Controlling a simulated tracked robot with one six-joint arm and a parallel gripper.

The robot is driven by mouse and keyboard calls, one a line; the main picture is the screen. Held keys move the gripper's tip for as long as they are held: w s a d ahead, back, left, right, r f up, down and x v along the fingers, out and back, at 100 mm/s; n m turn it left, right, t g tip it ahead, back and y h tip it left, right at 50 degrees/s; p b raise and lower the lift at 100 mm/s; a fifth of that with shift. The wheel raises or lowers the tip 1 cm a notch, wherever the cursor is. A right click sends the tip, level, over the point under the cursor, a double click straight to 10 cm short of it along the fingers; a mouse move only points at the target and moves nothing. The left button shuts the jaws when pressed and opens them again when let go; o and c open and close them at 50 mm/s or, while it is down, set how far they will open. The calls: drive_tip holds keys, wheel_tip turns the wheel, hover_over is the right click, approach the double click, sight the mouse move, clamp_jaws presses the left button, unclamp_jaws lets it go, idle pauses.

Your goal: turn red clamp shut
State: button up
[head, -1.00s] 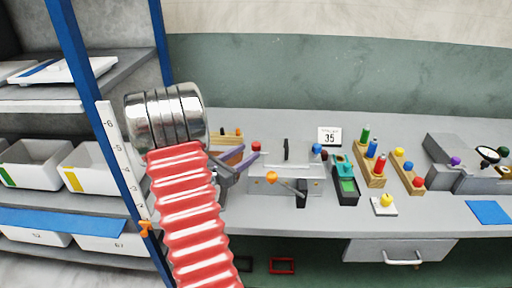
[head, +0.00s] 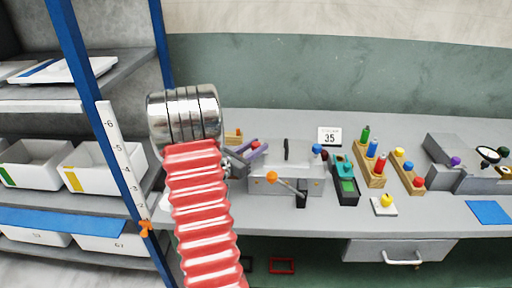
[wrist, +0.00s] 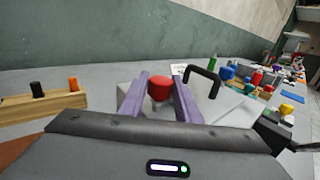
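The red clamp shows as a red knob (head: 255,146) at the left end of the grey press fixture (head: 262,186). In the wrist view the red knob (wrist: 160,88) lies between the two purple fingers, near their tips. My gripper (head: 249,149) is open, its fingers apart on the left and right of the knob; it also shows in the wrist view (wrist: 160,82). I cannot tell whether either finger touches the knob. The clamp's lower part is hidden behind the fingers and palm.
A lever with an orange ball (head: 271,176) stands at the fixture's front. A black handle (wrist: 203,80) rises right of the knob. A wooden block with black and orange pegs (wrist: 42,100) lies to the left. A teal device (head: 345,180) stands further right.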

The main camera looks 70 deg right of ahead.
drive_tip(key=c, duration=0.6)
drive_tip(key=shift+n+t+h, duration=0.4)
drive_tip(key=shift+n+t, duration=0.2)
drive_tip(key=shift+t, duration=0.2)
drive_tip(key=o, duration=1)
drive_tip(key=shift+o, duration=0.2)
drive_tip(key=shift+a, duration=0.15)
drive_tip(key=v, duration=1.3)
drive_tip(key=shift+a, duration=0.25)
drive_tip(key=shift+w, duration=0.1)
